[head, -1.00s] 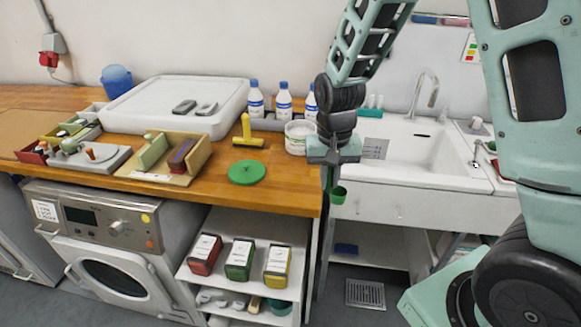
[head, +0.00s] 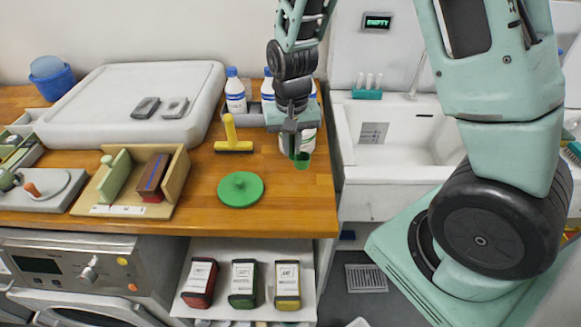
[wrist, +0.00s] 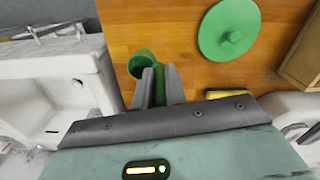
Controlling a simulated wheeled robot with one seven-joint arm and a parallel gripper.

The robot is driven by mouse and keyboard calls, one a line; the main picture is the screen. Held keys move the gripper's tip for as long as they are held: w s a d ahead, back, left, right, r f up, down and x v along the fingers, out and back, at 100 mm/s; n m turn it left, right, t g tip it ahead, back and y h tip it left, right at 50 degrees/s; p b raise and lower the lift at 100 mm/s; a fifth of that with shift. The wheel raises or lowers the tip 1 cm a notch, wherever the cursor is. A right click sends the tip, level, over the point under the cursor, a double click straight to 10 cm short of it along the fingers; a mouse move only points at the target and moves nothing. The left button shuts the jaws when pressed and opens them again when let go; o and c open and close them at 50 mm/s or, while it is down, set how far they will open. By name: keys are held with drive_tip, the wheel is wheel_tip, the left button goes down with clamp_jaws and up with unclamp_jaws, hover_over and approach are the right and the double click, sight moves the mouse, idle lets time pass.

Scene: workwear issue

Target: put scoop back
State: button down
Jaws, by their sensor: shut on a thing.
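My gripper (head: 292,148) is shut on the green scoop (head: 302,161) and holds it above the right end of the wooden counter. The wrist view shows the scoop's green cup (wrist: 143,64) just beyond the fingers (wrist: 159,88), with its handle between them. A white tub (head: 309,141) stands on the counter behind my gripper, which hides most of it. A round green lid with a knob (head: 240,190) lies flat on the counter to the left of the scoop; it also shows in the wrist view (wrist: 229,30).
A yellow-handled squeegee-like tool (head: 233,144) and blue-capped bottles (head: 236,94) stand near the tub. A wooden holder (head: 180,165) is at left. The white sink (head: 400,145) lies right of the counter edge. Bare counter surrounds the lid.

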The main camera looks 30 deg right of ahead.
sight(292, 159)
drive_tip(key=shift+f+p, duration=0.5)
drive_tip(key=shift+f, duration=3.1)
drive_tip(key=shift+f, duration=0.2)
drive_tip(key=c, duration=1.4)
unclamp_jaws()
drive_tip(key=shift+c, duration=0.2)
drive_tip(key=shift+r, duration=0.15)
wheel_tip(292, 159, up, 12)
drive_tip(key=shift+f+b, duration=0.1)
drive_tip(key=shift+b, duration=0.95)
drive_tip(key=s+a+r+n, duration=0.3)
drive_tip(key=s+a+n, duration=0.3)
drive_tip(key=s+a, duration=0.2)
drive_tip(key=s+a+r+n, duration=0.3)
drive_tip(key=s+a+n, duration=0.3)
drive_tip(key=s, duration=0.7)
drive_tip(key=shift+a+r+y, duration=0.15)
drive_tip(key=shift+a+y, duration=0.15)
drive_tip(key=shift+a, duration=0.7)
